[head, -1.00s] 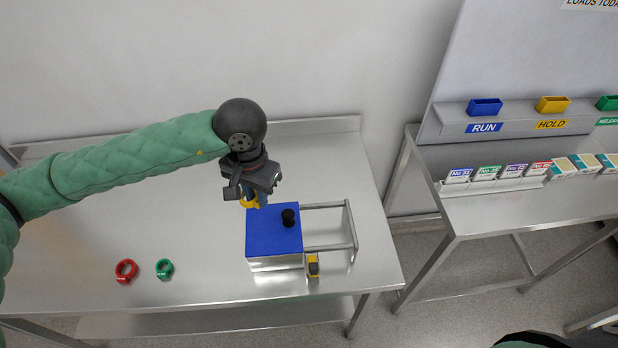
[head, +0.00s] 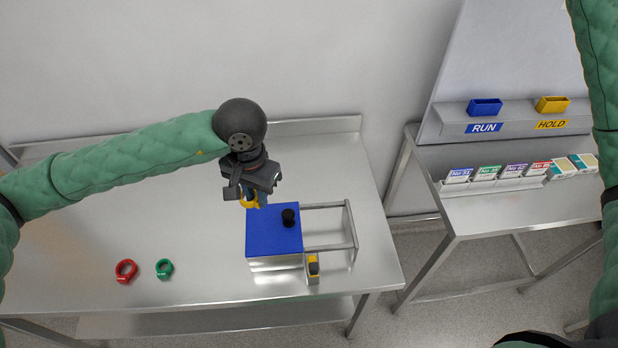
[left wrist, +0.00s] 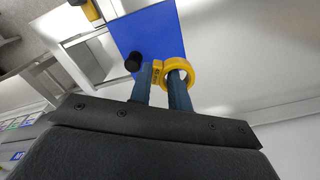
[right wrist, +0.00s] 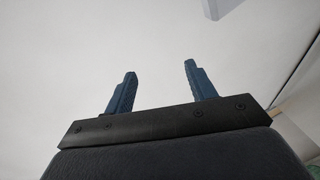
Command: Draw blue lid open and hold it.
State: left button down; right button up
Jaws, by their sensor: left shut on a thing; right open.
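The blue lid (head: 268,238) lies flat on top of a metal box (head: 275,263) on the left table, with a black knob (head: 289,217) near its right side. Two metal rails (head: 330,225) reach out from the box to the right. My left gripper (head: 254,203) is at the lid's back left corner, shut on a yellow ring (left wrist: 180,72). In the left wrist view the blue lid (left wrist: 150,35) and black knob (left wrist: 133,62) are just beyond the fingers, and the knob is not between them. My right gripper (right wrist: 158,85) is open and empty, facing a plain pale surface.
A red ring (head: 126,271) and a green ring (head: 165,268) lie at the table's front left. A small yellow and black item (head: 313,266) is beside the box. A second table (head: 500,208) with cartons and a blue bin (head: 485,107) stands to the right, across a gap.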

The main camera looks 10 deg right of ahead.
jog(key=s+a+f+n+g+y, duration=0.1)
jog(key=a+f+g, duration=0.1)
jog(key=a+f, duration=0.35)
jog(key=s+a+f+g+y, duration=0.1)
jog(key=a+f+g, duration=0.15)
jog(key=a, duration=0.65)
jog(key=n+g+h, duration=0.2)
jog(key=g+h, duration=0.1)
jog(key=g, duration=0.9)
send_near(292, 212)
jog(key=shift+t, duration=0.25)
jog(key=x, duration=1)
jog(key=shift+s+a+f, duration=0.15)
jog(key=shift+s, duration=0.05)
